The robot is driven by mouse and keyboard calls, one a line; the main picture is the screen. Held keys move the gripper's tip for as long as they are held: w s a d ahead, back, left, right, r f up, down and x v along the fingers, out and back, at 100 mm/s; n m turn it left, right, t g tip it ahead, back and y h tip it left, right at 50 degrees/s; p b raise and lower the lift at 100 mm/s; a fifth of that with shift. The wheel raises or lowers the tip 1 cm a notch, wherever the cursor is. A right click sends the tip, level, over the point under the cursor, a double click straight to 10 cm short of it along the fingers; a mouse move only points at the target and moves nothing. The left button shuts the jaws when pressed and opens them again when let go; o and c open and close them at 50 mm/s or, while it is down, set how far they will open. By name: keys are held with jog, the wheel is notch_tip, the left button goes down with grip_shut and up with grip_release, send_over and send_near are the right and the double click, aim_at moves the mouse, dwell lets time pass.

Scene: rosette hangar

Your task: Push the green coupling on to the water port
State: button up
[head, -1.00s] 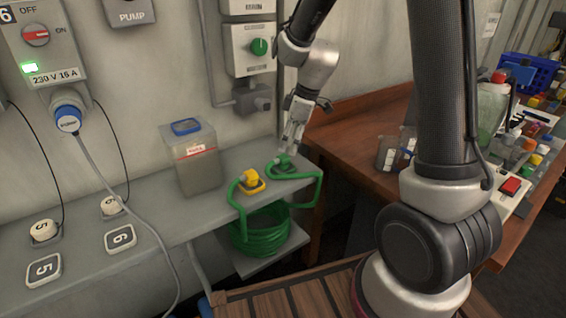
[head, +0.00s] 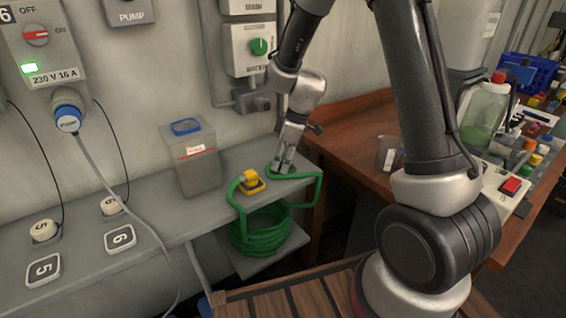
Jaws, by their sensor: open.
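My gripper (head: 283,167) points down at the back right end of the grey shelf (head: 222,199), low over the spot where one end of the green hose (head: 318,190) lies. The green coupling at that hose end is mostly hidden by the fingers; I cannot tell whether they touch it. The jaws are open. The hose's other end has a yellow coupling (head: 251,179), left of my gripper on the same shelf. I cannot make out a water port for certain.
A brown bench (head: 350,130) with bottles stands at right.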

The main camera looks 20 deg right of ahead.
aim_at(283, 156)
jog(key=shift+c, duration=0.3)
jog(key=c, duration=1)
jog(key=shift+o, duration=0.2)
notch_tip(283, 156, up, 10)
jog(key=shift+r, duration=0.1)
